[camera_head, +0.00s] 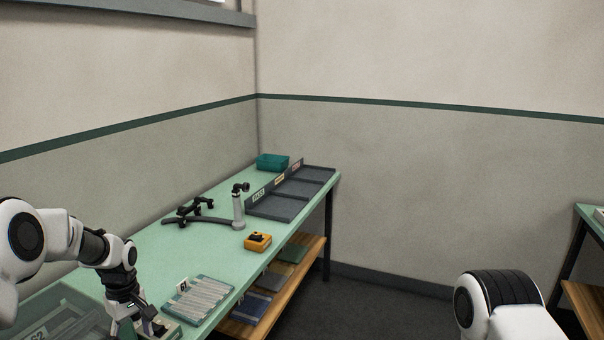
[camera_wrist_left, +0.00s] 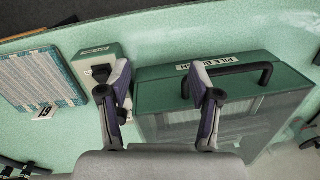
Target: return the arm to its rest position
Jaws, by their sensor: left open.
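My left arm comes in from the left in the head view. My left gripper (camera_head: 148,326) is low over the near part of the green table (camera_head: 150,262). In the left wrist view the gripper (camera_wrist_left: 163,88) has its two fingers spread apart with nothing between them. The left finger overlaps the edge of a small green box (camera_wrist_left: 88,57) with a dark knob; I cannot tell whether they touch. The right finger is in front of a green case (camera_wrist_left: 160,98) with a black handle. My right arm (camera_head: 500,305) shows at the lower right; its gripper is out of view.
A striped panel (camera_head: 200,299) lies right of the left gripper. Further back are an orange device (camera_head: 257,242), a grey stand (camera_head: 238,208), dark trays (camera_head: 285,199) and a teal bin (camera_head: 272,162). A wooden shelf (camera_head: 272,302) runs underneath. Another table (camera_head: 590,222) stands at right.

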